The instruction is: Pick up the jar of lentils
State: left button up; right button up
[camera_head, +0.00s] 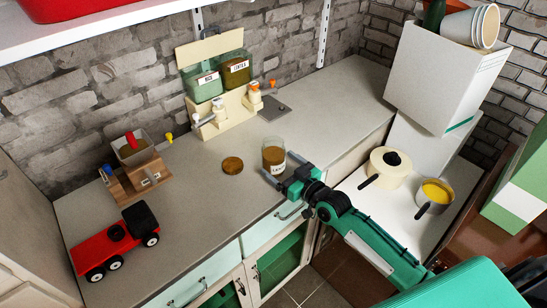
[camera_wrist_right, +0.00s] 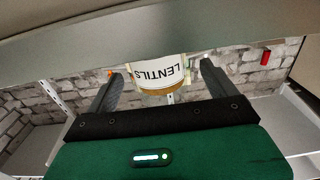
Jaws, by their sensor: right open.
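The jar of lentils (camera_head: 273,155) is a clear upright jar with brown contents and a white label, standing near the front edge of the grey counter. My right gripper (camera_head: 279,169) reaches it low over the counter from the front right, jaws open. In the right wrist view the jar (camera_wrist_right: 160,75) appears inverted, its LENTILS label facing me, between the two spread dark fingers (camera_wrist_right: 158,84). Gaps show at both sides, and neither finger visibly touches it. A round brown disc (camera_head: 232,165) lies left of the jar. My left gripper is out of view.
A cream dispenser stand (camera_head: 221,125) with labelled green and brown containers is behind the jar. A red toy truck (camera_head: 115,243) and a wooden grinder box (camera_head: 142,172) stand at left. A cream pot (camera_head: 390,163) and a yellow-filled pan (camera_head: 436,193) are at right.

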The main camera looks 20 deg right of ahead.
jog(key=p+x, duration=0.1)
jog(key=x, duration=0.3)
jog(key=shift+d+f, duration=0.1)
jog(key=shift+f, duration=0.05)
jog(key=c, duration=1.3)
